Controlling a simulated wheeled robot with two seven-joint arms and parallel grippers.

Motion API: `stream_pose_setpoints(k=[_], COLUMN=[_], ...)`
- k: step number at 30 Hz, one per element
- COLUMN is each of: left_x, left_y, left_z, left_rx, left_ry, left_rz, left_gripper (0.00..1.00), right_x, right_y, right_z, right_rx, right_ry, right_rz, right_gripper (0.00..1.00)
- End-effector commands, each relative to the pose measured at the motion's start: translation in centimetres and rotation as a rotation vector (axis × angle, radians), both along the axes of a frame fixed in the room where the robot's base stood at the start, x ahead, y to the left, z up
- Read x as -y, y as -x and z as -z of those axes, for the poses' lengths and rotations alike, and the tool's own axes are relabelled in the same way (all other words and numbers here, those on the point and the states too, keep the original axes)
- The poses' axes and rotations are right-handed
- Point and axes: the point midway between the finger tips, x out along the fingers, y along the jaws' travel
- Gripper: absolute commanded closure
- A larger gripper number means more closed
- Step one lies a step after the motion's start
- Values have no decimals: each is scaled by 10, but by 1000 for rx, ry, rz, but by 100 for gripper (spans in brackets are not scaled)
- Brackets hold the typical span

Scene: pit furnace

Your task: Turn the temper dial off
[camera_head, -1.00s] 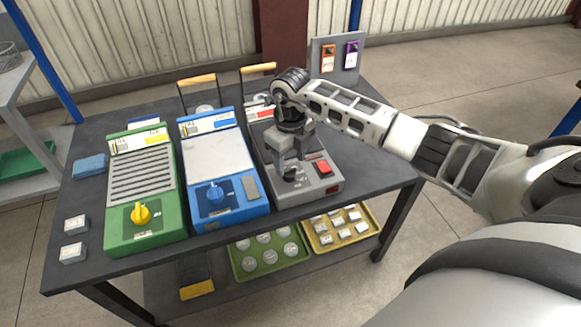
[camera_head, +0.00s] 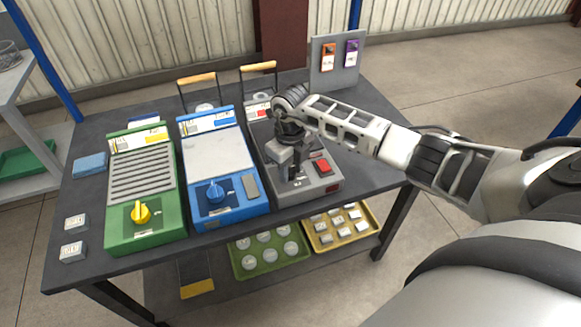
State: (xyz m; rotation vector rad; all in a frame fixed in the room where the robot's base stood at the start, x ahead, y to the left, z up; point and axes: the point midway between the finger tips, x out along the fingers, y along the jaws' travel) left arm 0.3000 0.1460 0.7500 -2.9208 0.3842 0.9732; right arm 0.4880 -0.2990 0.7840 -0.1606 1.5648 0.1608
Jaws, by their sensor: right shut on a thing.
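The grey unit (camera_head: 318,194) stands at the right end of the row on the bench. My right gripper (camera_head: 290,178) points down over the front of this unit, left of the red switch. It is shut on the unit's dark dial, which its fingers mostly hide. The blue unit (camera_head: 243,207) has a blue dial (camera_head: 215,192), and the green unit (camera_head: 115,232) has a yellow dial (camera_head: 141,212). The labels are too small to read. My left gripper is not in view.
The dark bench (camera_head: 375,177) has free room right of the grey unit. A grey panel (camera_head: 338,75) with orange and purple tags stands behind. Blue and white blocks lie at the left. A green tray (camera_head: 241,270) and a yellow tray (camera_head: 323,249) are on the lower shelf.

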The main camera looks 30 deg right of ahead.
Motion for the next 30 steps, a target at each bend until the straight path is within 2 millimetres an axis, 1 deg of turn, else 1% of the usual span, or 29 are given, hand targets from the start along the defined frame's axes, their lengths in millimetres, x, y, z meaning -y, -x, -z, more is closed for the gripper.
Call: stream_pose_setpoints(k=[5,11,30], left_x=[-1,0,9], left_y=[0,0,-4], left_z=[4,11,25], left_rx=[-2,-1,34], left_ry=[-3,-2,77], left_rz=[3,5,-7], left_gripper=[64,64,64], right_x=[1,2,4], right_y=[-1,-1,-3], right_z=[0,1,2], right_rx=[1,2,2], right_ry=[2,3,4], right_rz=[-38,-150,-742], right_gripper=[90,90,90])
